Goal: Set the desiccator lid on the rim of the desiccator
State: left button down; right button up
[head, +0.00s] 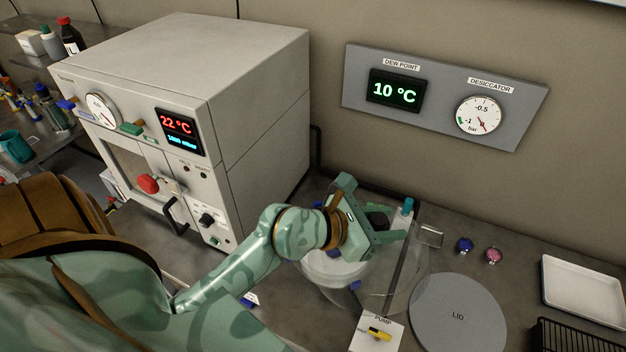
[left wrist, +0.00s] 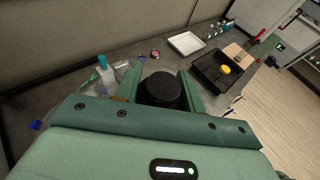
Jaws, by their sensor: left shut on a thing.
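My left gripper (head: 384,224) is shut on the black knob (head: 376,219) of the clear desiccator lid (head: 410,272). In the left wrist view the knob (left wrist: 160,90) sits between the two fingers (left wrist: 158,80). The lid is transparent and hard to tell apart from the glass desiccator (head: 322,276) around and below it. A white plate (head: 338,268) shows through the glass. My gripper and forearm hide part of both. I cannot tell whether the lid touches the rim. My right gripper is in neither view.
A grey disc marked LID (head: 458,314) lies bare at the right. A PUMP panel with a yellow handle (head: 378,334) stands in front. A large oven (head: 215,100) is at the left. A blue and a pink small item (head: 493,255), a white tray (head: 583,290) and a black rack (head: 570,337) are at the right.

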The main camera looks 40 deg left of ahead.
pick_arm(q)
jog(key=shift+w+a+r, duration=0.1)
jog(key=shift+a+r, duration=0.05)
jog(key=w+a+f+b, duration=0.1)
jog(key=b, duration=0.3)
jog(key=a+f+b, duration=0.1)
jog(key=b, duration=0.3)
jog(key=shift+w+a, duration=0.4)
jog(key=shift+w+a+f+b, duration=0.2)
jog(key=shift+a+b, duration=0.4)
jog(key=shift+b, duration=0.2)
jog(key=a, duration=0.1)
jog(key=w+a+f, duration=0.1)
jog(key=w+a, duration=0.1)
jog(key=a, duration=0.1)
jog(key=shift+w+f, duration=0.1)
jog(key=shift+f, duration=0.3)
jog(key=w+a+f+b, duration=0.2)
jog(key=a+f+b, duration=0.1)
jog(key=f, duration=0.5)
jog(key=shift+a+f, duration=0.3)
jog(key=shift+a, duration=0.2)
jog(key=shift+w, duration=0.1)
